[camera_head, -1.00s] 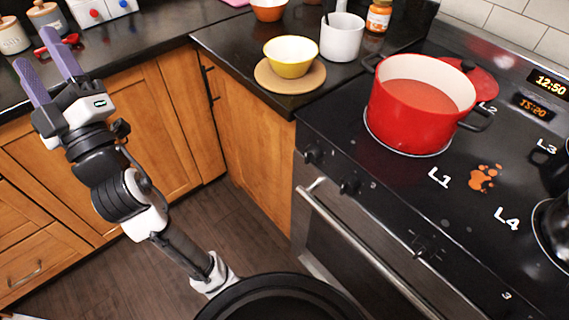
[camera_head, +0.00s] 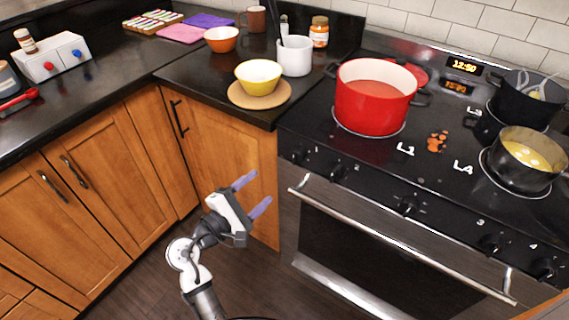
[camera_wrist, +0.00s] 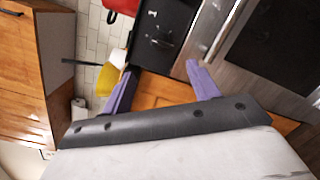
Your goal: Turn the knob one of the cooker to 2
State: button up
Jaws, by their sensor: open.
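The cooker (camera_head: 425,185) stands on the right, with a row of black knobs along its front edge. Knob one (camera_head: 298,157) is the leftmost, beside a white "1". Knob two (camera_head: 338,172) is right of it, beside a "2". Knob one's exact pointer angle is too small to read. My gripper (camera_head: 264,187) is open and empty, its purple fingers pointing right, lower left of knob one and apart from it. In the wrist view, my gripper (camera_wrist: 161,67) spreads its fingers toward the cooker's dark front panel (camera_wrist: 158,40), where the small knobs are hard to tell apart.
A red pot (camera_head: 372,108) stands on the hob behind the knobs. The oven handle (camera_head: 390,238) sticks out below them. A yellow bowl (camera_head: 258,77) sits on the counter corner above a wooden cabinet (camera_head: 225,155). The floor before the oven is open.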

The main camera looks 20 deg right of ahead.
aim_at(293, 160)
jog(key=p+x, duration=0.3)
jog(key=x, duration=1)
jog(key=shift+w+d, duration=0.2)
jog(key=shift+d, duration=0.1)
jog(key=c, duration=1)
